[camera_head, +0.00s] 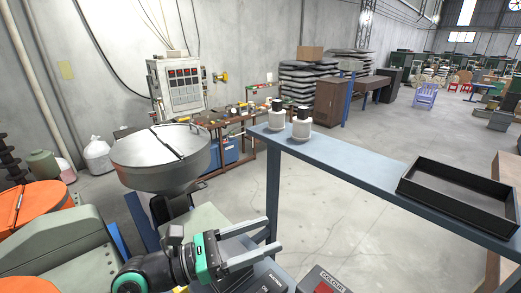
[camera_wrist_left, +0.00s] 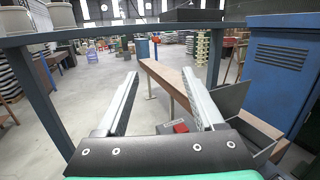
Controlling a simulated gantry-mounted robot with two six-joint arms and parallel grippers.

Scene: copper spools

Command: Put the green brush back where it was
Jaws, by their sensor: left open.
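I cannot make out a green brush in either view. My left gripper (camera_head: 272,236) is open, with its two grey fingers apart and nothing between them. It is at the lower middle of the head view, in front of the blue-grey bench (camera_head: 350,166) and above a dark control box marked COLOUR (camera_head: 322,281). In the left wrist view the spread fingers (camera_wrist_left: 158,75) point towards the open floor, below the bench edge (camera_wrist_left: 120,31). My right gripper is not in view.
A steel hopper (camera_head: 150,152) stands left of my gripper. A blue cabinet (camera_wrist_left: 280,75) is at the right in the wrist view. The bench's middle is clear.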

